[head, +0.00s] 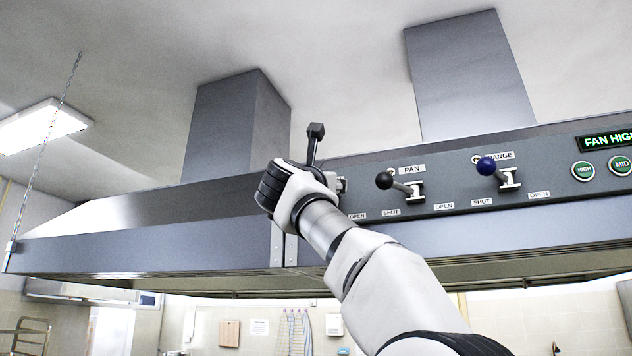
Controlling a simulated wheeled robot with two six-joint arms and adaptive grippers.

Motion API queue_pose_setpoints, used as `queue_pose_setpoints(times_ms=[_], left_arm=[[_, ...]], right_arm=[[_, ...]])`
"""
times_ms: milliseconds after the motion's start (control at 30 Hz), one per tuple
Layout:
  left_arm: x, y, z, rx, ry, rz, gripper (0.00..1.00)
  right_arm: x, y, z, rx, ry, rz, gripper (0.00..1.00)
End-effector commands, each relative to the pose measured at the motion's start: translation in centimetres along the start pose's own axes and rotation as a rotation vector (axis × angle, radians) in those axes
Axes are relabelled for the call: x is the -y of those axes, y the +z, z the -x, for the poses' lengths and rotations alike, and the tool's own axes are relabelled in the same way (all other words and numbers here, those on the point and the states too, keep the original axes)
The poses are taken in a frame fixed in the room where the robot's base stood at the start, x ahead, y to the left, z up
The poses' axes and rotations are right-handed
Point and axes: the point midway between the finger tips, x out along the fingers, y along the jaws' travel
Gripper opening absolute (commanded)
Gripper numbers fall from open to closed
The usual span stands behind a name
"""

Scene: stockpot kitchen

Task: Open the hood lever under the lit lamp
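Several levers sit along the hood's front panel. The PAN lever (384,181) has a black ball knob and leans left, above its SHUT label. The RANGE lever (486,166) has a blue ball knob and also leans left, above SHUT. Small lamps sit above them, the PAN lamp (392,171) and the RANGE lamp (476,159); I cannot tell clearly whether either is lit.
A green FAN HIGH display (606,140) and round HIGH (583,171) and MID (620,165) buttons sit at the panel's right. A chain (43,150) hangs at the hood's left end. Free air lies below the hood's lower edge.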

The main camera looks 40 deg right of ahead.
Motion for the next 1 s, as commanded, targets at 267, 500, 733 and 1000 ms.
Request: queue_pose_setpoints(times_ms=[267,500,733,1000], left_arm=[[0.0,-0.1,-0.6,-0.001,0.000,0.000,0.00],[0.0,0.0,-0.7,-0.001,0.000,0.000,0.00],[0.0,0.0,-0.8,-0.001,0.000,0.000,0.00],[0.0,0.0,-0.8,-0.001,0.000,0.000,0.00]], right_arm=[[2.0,0.3,-0.7,0.003,-0.003,0.000,0.00],[2.8,0.2,-1.1,0.002,-0.004,0.000,0.00],[3.0,0.2,-1.2,0.001,-0.005,0.000,0.00],[2.9,0.1,-1.2,0.000,-0.005,0.001,0.00]])
